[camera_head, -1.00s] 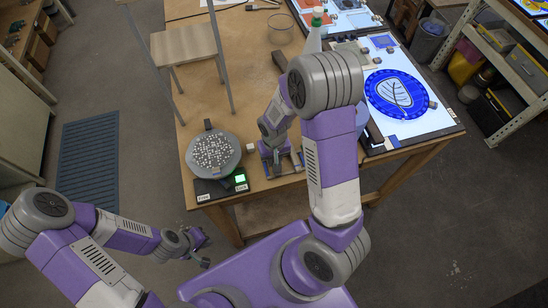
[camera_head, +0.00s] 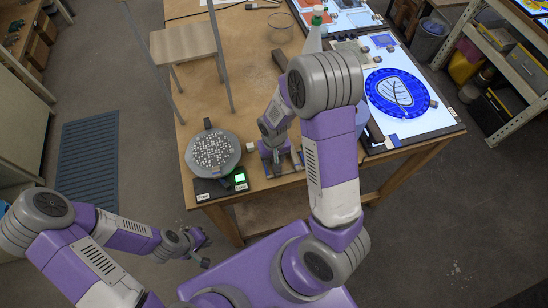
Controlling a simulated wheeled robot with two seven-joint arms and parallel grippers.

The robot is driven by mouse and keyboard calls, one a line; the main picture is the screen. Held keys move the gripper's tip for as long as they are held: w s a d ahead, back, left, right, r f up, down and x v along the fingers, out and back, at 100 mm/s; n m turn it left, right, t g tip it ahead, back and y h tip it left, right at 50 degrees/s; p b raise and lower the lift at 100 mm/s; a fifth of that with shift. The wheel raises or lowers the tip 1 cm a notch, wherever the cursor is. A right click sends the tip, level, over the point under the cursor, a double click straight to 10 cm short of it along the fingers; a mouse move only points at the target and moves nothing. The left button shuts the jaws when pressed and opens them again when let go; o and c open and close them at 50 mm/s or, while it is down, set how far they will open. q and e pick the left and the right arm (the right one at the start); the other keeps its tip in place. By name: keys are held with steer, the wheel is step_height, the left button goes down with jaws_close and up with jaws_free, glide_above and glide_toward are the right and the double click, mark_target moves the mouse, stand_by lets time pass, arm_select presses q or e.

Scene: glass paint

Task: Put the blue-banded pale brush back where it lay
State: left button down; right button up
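I cannot make out a blue-banded pale brush for certain. Thin tools (camera_head: 262,6) lie at the far edge of the wooden table (camera_head: 215,98), too small to tell apart. My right gripper (camera_head: 283,163) is low at the table's near edge, right of the round dish. Its own arm hides part of it, and I cannot tell whether it holds anything. My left gripper (camera_head: 204,248) hangs in front of the table, below its top, with its fingers apart and nothing between them.
A round dish of pale bits (camera_head: 213,152) sits on a scale with a green display (camera_head: 240,178). A lit panel (camera_head: 436,118) with a blue leaf disc (camera_head: 396,92) is at the right.

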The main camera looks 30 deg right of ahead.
steer(key=shift+o, duration=0.6)
arm_select(q)
steer(key=shift+r, duration=0.25)
arm_select(e)
step_height(320, 180, up, 8)
steer(key=shift+f, duration=0.15)
